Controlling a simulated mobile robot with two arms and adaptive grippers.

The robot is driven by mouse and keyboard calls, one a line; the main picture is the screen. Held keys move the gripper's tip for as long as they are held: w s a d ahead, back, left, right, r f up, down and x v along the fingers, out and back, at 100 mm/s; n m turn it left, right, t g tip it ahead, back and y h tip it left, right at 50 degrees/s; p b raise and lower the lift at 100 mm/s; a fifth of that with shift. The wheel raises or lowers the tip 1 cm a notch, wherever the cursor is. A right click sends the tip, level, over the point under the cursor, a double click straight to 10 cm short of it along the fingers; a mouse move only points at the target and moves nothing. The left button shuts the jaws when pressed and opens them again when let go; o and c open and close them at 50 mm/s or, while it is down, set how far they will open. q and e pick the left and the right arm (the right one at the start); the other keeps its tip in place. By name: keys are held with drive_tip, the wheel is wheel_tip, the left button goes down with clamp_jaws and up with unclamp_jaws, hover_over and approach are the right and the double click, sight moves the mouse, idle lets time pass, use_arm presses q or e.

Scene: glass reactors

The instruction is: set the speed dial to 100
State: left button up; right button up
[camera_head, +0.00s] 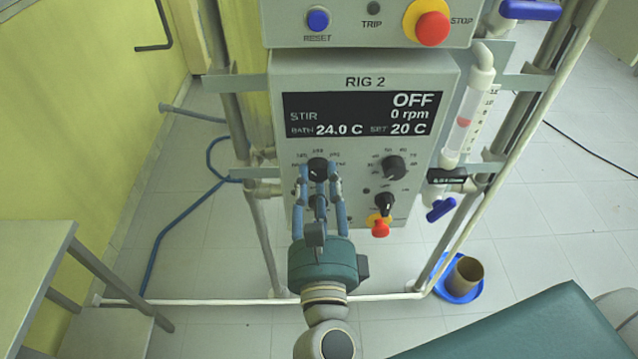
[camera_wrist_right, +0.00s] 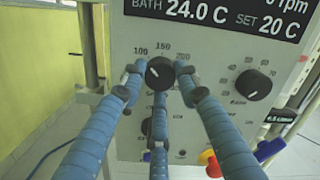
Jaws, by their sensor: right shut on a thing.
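The RIG 2 panel (camera_head: 365,78) stands ahead, and its display (camera_head: 358,114) reads STIR OFF, 0 rpm, bath 24.0 C and set 20 C. The black speed dial (camera_head: 317,166) is at the panel's left. In the right wrist view the dial (camera_wrist_right: 159,73) has marks 100, 150 and 200 above it, and its white line seems to tilt up-left. My right gripper (camera_head: 319,178) has its blue fingers around this dial; its fingertips (camera_wrist_right: 159,78) are shut on it from left, right and below. My left gripper is out of view.
A second dial (camera_head: 393,167) is to the right, with a smaller black knob (camera_head: 384,204) and a red knob (camera_head: 380,229) below. A red stop button (camera_head: 432,28) and blue reset button (camera_head: 317,19) are above. A glass tube (camera_head: 465,120) runs along the panel's right.

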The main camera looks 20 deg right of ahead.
drive_tip(key=shift+r, duration=0.3)
drive_tip(key=o, duration=1.1)
drive_tip(key=shift+w, duration=0.1)
drive_tip(key=shift+o, duration=0.3)
drive_tip(key=shift+f, duration=0.15)
drive_tip(key=shift+s+a+f, duration=0.1)
drive_tip(key=shift+s+f, duration=0.1)
drive_tip(key=shift+s, duration=0.2)
drive_tip(key=r+v, duration=0.1)
drive_tip(key=v, duration=1)
drive_tip(key=shift+f, duration=0.35)
